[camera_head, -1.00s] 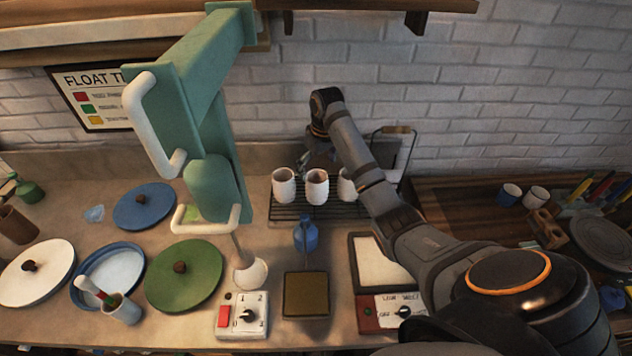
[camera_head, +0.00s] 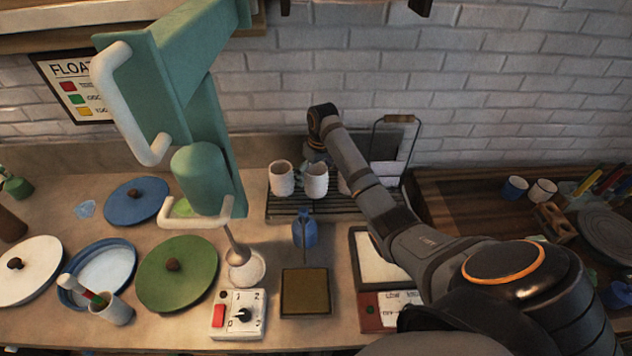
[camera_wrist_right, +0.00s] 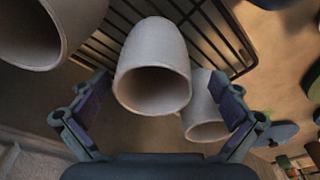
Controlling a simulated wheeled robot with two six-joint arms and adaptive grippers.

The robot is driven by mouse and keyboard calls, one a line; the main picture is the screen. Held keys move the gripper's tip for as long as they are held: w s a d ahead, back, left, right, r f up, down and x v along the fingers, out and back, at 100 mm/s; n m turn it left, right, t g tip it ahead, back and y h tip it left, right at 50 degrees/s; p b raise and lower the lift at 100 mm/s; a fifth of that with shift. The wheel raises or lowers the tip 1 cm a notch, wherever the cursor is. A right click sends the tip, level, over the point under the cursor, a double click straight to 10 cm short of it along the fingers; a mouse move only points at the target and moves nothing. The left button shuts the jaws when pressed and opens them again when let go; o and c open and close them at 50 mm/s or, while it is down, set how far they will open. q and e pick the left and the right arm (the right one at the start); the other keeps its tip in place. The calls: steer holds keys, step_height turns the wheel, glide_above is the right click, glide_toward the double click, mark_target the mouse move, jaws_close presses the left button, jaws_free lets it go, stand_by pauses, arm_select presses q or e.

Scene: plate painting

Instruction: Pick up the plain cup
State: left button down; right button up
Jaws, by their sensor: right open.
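Three whitish cups stand on a dark wire rack (camera_head: 290,213) by the back wall: a left cup (camera_head: 281,179), a middle cup (camera_head: 316,181) and a right cup (camera_head: 343,186) mostly hidden by my right arm. Which one is the plain cup I cannot tell for sure. My right gripper (camera_head: 314,157) is just behind the middle cup, partly hidden by it. In the right wrist view the gripper (camera_wrist_right: 163,98) is open, with one pale, smooth-looking cup (camera_wrist_right: 152,60) between and ahead of its fingers, not clamped. Another cup shows at upper left, and one near the right finger.
A blue bottle (camera_head: 305,231) stands in front of the rack. A wire-handled holder (camera_head: 390,170) is right of it, behind my arm. A green press-like fixture (camera_head: 195,130) rises at the left.

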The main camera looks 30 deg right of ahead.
steer(key=f, duration=0.3)
steer(key=f+p, duration=0.1)
steer(key=f, duration=0.1)
steer(key=shift+w+d, duration=0.25)
steer(key=shift+w, duration=0.1)
steer(key=shift+s, duration=0.2)
steer(key=c, duration=1.4)
